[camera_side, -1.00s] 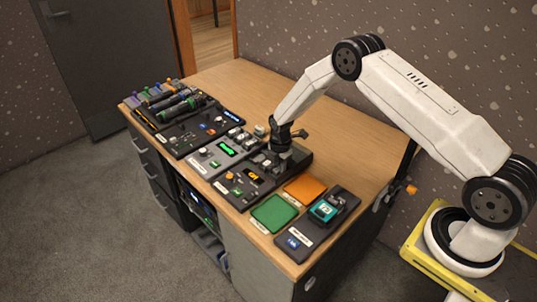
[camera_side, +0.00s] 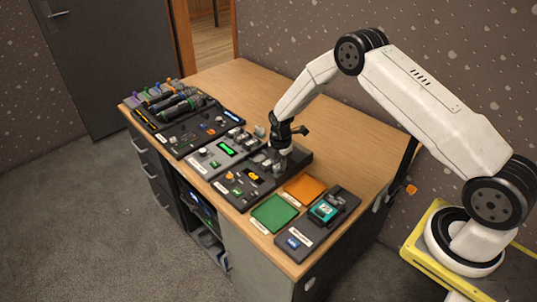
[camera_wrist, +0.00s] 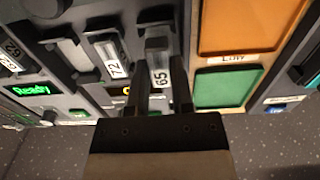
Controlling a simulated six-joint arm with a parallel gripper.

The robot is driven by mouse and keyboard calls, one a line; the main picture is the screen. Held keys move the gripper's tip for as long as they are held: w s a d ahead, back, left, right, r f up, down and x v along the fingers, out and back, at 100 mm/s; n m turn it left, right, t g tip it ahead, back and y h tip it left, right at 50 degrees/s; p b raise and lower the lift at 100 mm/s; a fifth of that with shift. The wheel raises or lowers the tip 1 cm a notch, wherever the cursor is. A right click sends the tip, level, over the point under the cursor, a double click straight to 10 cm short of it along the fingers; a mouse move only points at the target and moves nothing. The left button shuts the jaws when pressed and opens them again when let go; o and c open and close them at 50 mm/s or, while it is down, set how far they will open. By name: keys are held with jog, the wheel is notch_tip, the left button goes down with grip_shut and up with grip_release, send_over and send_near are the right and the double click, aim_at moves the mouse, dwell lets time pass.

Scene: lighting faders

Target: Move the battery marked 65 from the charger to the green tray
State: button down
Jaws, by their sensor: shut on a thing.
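The battery marked 65 (camera_wrist: 160,73) is a grey block with a white label, seen upright between my fingers in the wrist view. My gripper (camera_wrist: 162,92) is shut on it; in the side view my gripper (camera_side: 279,160) is low over the dark charger (camera_side: 240,203), hiding the battery. I cannot tell whether the battery still touches its slot. A similar battery marked 72 (camera_wrist: 113,66) sits to its left. The flat green tray (camera_side: 274,213) lies to the right of the charger and looks empty; it also shows in the wrist view (camera_wrist: 226,88).
An orange tray (camera_side: 305,188) lies behind the green tray. A dark unit with a teal block (camera_side: 324,210) stands right of both. Several control panels (camera_side: 205,127) fill the desk to the left. The desk's back (camera_side: 240,85) is clear.

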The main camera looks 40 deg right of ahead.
jog(key=shift+r, duration=0.5)
dwell(0.3)
jog(key=c, duration=1.3)
grip_release()
grip_shut()
jog(key=shift+r, duration=0.5)
jog(key=shift+r, duration=0.4)
jog(key=shift+r, duration=0.3)
jog(key=shift+r, duration=0.4)
